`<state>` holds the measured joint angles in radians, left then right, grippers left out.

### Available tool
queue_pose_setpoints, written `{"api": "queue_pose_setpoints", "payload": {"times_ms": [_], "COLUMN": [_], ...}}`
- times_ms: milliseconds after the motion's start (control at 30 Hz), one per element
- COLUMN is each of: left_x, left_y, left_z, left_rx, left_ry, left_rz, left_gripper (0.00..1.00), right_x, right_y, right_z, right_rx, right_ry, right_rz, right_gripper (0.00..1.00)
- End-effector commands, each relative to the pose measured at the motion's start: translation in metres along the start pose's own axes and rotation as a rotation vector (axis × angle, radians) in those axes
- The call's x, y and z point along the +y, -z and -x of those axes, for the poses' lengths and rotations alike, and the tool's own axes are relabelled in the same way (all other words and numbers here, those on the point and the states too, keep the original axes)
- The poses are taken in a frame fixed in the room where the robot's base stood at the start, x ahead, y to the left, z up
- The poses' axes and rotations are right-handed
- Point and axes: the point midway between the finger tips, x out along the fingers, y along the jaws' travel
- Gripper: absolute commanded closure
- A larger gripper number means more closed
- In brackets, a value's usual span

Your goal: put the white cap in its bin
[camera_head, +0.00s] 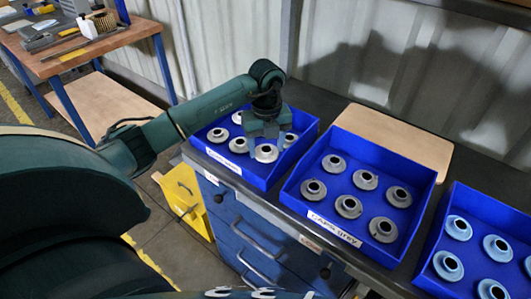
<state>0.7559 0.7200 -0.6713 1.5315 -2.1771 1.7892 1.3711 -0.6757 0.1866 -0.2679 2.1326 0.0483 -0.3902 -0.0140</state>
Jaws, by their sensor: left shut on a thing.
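The left blue bin (274,180) stands on the dark counter and holds several pale caps with dark centre holes; its front label is too small to read surely. My left gripper (266,150) reaches down into this bin from above. It is shut on a white cap (266,154), low between its fingers near the bin's front right. The gripper hides part of the bin's middle, and I cannot tell whether the cap touches the bin floor. My right gripper is not in view.
The middle blue bin (318,207), labelled for grey caps, holds several grey caps. A third blue bin (427,265) at the right holds light-blue caps. A tan board (393,137) lies behind. A wooden workbench (110,42) with tools stands far left; a yellow bin (187,203) is below.

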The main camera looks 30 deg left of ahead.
Motion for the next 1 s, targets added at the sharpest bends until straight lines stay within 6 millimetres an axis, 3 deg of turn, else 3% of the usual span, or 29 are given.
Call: {"api": "queue_pose_setpoints", "payload": {"times_ms": [267,633,667,900,1000], "left_x": [0.001,0.001,0.000,0.001,0.000], "left_y": [0.001,0.000,0.000,0.000,0.000], "left_z": [-0.035,-0.041,-0.040,-0.039,-0.039], "left_rx": [0.002,0.000,-0.001,0.000,0.000], "left_ry": [-0.003,-0.002,-0.001,-0.001,-0.001], "left_rz": [-0.001,-0.001,-0.001,-0.001,-0.001], "left_gripper": [0.63,0.63,0.40,0.21,0.20], "right_x": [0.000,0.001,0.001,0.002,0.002], "right_y": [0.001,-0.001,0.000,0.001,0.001], "right_z": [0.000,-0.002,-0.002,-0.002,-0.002], "right_rx": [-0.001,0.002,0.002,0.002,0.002], "right_ry": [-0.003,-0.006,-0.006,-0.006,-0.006], "right_rz": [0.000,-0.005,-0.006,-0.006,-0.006], "right_gripper": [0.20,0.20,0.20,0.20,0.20]}}
